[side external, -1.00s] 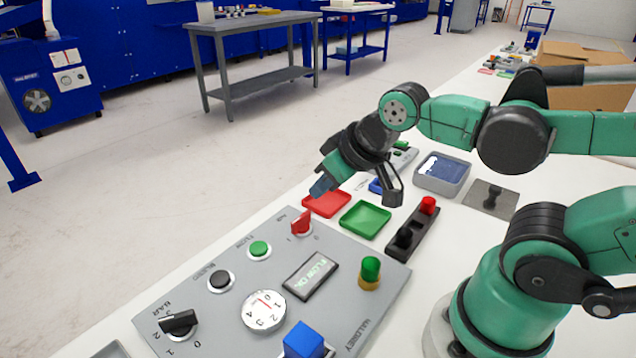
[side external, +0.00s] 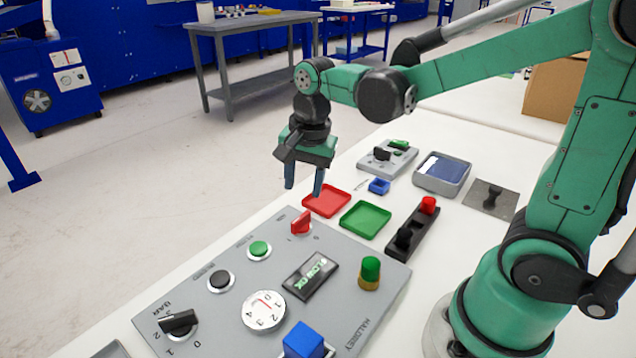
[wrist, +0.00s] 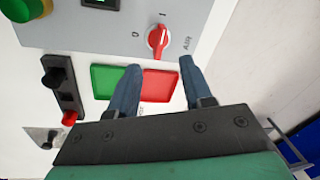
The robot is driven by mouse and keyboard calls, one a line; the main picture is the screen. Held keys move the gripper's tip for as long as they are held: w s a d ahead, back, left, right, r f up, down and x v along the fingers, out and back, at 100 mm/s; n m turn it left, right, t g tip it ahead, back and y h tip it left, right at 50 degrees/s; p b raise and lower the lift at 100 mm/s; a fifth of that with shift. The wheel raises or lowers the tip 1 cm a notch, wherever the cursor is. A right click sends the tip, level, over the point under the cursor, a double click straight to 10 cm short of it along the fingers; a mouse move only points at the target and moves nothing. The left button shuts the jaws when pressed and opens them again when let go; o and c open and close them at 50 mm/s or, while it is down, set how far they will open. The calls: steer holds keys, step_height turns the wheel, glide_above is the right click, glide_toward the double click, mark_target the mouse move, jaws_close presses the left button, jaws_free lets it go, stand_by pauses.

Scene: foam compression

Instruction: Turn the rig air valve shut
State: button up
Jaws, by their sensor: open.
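The red air valve knob (side external: 301,223) stands at the far corner of the grey panel (side external: 225,318). In the wrist view the knob (wrist: 157,41) is beside the word AIR, with marks 0 and 1 near it. Its red handle lies roughly along the line toward the 1. My gripper (side external: 303,190) points down with its fingers apart, above and just beyond the knob, not touching it. In the wrist view my gripper (wrist: 159,65) has empty space between its fingers, with the knob ahead of them.
A red tray (side external: 327,202) and a green tray (side external: 365,219) lie beyond the panel. Nearby on the panel are a green button (side external: 259,249), a black button (side external: 220,280), a display (side external: 310,275) and a gauge (side external: 264,312).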

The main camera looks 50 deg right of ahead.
mark_target(301, 216)
steer(key=f+m, duration=0.1)
steer(key=w+f+m+g, duration=0.1)
steer(key=m, duration=0.1)
steer(key=shift+w+d, duration=0.15)
steer(key=shift+d, duration=0.15)
steer(key=shift+w+f+m+g, duration=0.15)
steer(key=shift+f+m+g, duration=0.3)
steer(key=shift+m, duration=0.35)
steer(key=shift+f, duration=2.6)
jaws_close()
